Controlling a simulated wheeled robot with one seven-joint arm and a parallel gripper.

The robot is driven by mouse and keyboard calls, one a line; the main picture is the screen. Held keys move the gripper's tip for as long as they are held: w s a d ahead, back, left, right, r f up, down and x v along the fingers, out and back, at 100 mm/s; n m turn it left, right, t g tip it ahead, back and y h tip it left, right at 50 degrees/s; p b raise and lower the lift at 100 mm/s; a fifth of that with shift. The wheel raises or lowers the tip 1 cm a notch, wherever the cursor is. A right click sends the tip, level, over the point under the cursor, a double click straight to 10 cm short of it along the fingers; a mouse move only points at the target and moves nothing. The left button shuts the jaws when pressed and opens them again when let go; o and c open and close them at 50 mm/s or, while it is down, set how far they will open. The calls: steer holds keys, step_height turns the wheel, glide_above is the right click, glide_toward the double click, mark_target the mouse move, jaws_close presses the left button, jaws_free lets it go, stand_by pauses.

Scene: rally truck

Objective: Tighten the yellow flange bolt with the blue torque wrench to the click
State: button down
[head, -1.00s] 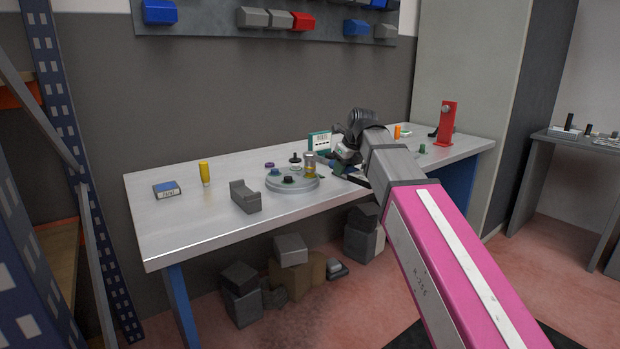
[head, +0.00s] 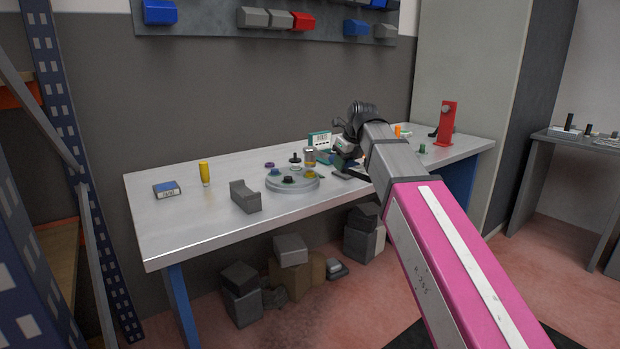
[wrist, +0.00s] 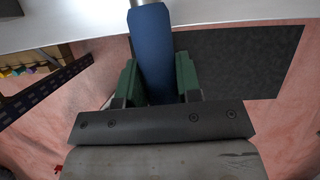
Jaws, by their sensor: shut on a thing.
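In the wrist view my gripper (wrist: 157,66) is shut on the blue handle of the torque wrench (wrist: 152,40), between green finger pads. The wrench's metal shaft runs out of the top of that view. In the head view my gripper (head: 346,152) is at the right of the round grey flange (head: 291,189), and the handle is mostly hidden. The yellow bolt (head: 310,175) is at the flange's right side. A metallic cylinder (head: 309,157), seemingly the wrench's socket, shows just above it and looks apart from it.
Purple (head: 270,165), green (head: 289,179) and other bolts stand on the flange. A grey block (head: 245,196), yellow bottle (head: 205,174) and blue-grey box (head: 167,189) are at the left. A display box (head: 319,141) stands behind, a red stand (head: 446,124) at the right. The bench front is clear.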

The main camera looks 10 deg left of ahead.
steer(key=shift+r, duration=2.65)
steer(key=shift+s+d+r, duration=0.75)
steer(key=shift+d, duration=0.25)
steer(key=shift+s+d+r, duration=0.75)
steer(key=shift+d, duration=0.25)
